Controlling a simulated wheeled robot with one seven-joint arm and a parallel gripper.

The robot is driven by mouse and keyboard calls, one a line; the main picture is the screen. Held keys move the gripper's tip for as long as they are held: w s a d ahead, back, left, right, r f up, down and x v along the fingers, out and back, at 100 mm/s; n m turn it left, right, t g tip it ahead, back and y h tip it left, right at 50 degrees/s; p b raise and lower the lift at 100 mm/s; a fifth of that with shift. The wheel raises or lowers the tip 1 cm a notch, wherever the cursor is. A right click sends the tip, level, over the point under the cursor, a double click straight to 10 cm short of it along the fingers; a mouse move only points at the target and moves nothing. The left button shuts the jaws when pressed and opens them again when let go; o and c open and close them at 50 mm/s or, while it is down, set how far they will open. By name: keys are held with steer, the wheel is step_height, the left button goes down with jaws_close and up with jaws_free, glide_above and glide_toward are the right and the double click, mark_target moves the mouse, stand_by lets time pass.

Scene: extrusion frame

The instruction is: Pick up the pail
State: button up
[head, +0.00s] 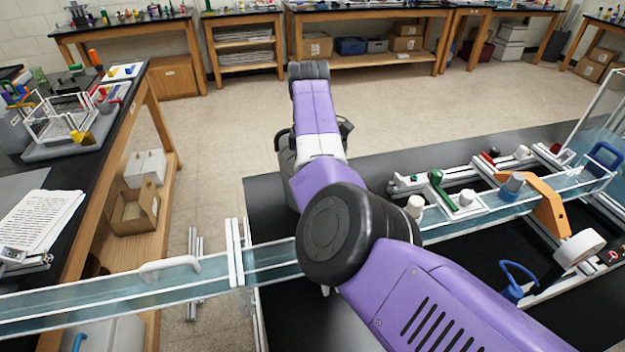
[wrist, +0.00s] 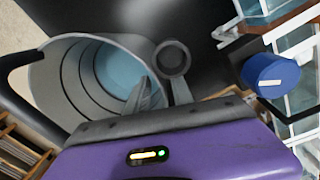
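The grey pail (wrist: 62,88) fills the left of the wrist view, its ribbed inside and bluish bottom facing the camera. Its dark handle (wrist: 22,57) arcs out at the left, and a round lug (wrist: 173,58) shows at the rim's right. My gripper (wrist: 150,92) is at the right part of the rim, with a grey finger overlapping the pail's mouth. Whether the fingers press on the wall is unclear. In the head view the pail (head: 286,160) is mostly hidden behind my purple arm, at the far left of the black table. The gripper is hidden there.
The black table (head: 270,195) carries a long clear channel (head: 460,218) and a cluttered frame at the right. A blue cylinder (wrist: 270,75) shows at the right of the wrist view. A wooden bench (head: 150,105) stands at the left. Floor (head: 215,130) behind the table is clear.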

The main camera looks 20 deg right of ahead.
steer(key=shift+w+f+b, duration=0.15)
steer(key=shift+f+b, duration=1.25)
steer(key=shift+f, duration=0.15)
jaws_close()
stand_by(0.4)
